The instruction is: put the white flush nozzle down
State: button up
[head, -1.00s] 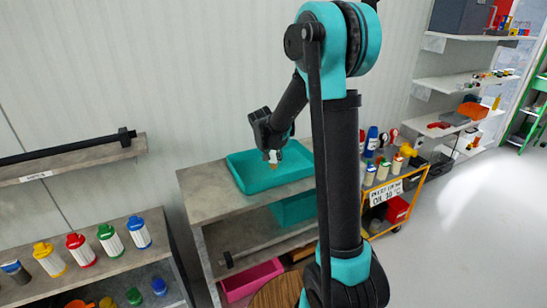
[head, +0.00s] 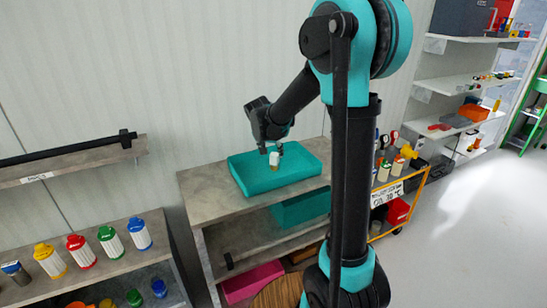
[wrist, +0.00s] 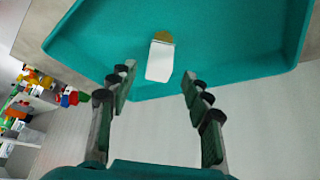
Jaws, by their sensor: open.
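The white flush nozzle (wrist: 160,61) has a white body and a tan-yellow end. In the wrist view it is over the teal tray (wrist: 88,38), just beyond and between the spread fingertips of my gripper (wrist: 158,84). A gap shows on both sides of it, so my gripper is open and not clamped on it. In the head view the nozzle (head: 274,159) appears upright, tan end down, directly below my gripper (head: 272,146) at the teal tray (head: 285,180). Whether its lower end touches the tray floor is hard to tell.
The tray stands on a grey shelf unit (head: 205,192). Several coloured-cap cartridges (head: 76,250) stand on a lower shelf at left. A yellow cart (head: 412,184) with bottles is at right, partly behind my arm. Bare shelf top lies left of the tray.

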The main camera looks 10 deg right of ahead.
jog(key=v, duration=0.6)
jog(key=s+d+f+n+y, duration=0.1)
jog(key=s+f, duration=0.3)
jog(key=s, duration=0.5)
jog(key=s+d+f+n+y, duration=0.1)
jog(key=s+d+f, duration=0.3)
jog(key=s, duration=0.5)
jog(key=s+d+f+n+g, duration=0.1)
jog(key=s+f, duration=0.4)
jog(key=s, duration=0.5)
jog(key=shift+d+f+n+y, duration=0.35)
jog(key=shift+d+n, duration=0.4)
jog(key=shift+n, duration=0.45)
jog(key=shift+r, duration=0.15)
jog(key=shift+c, duration=0.6)
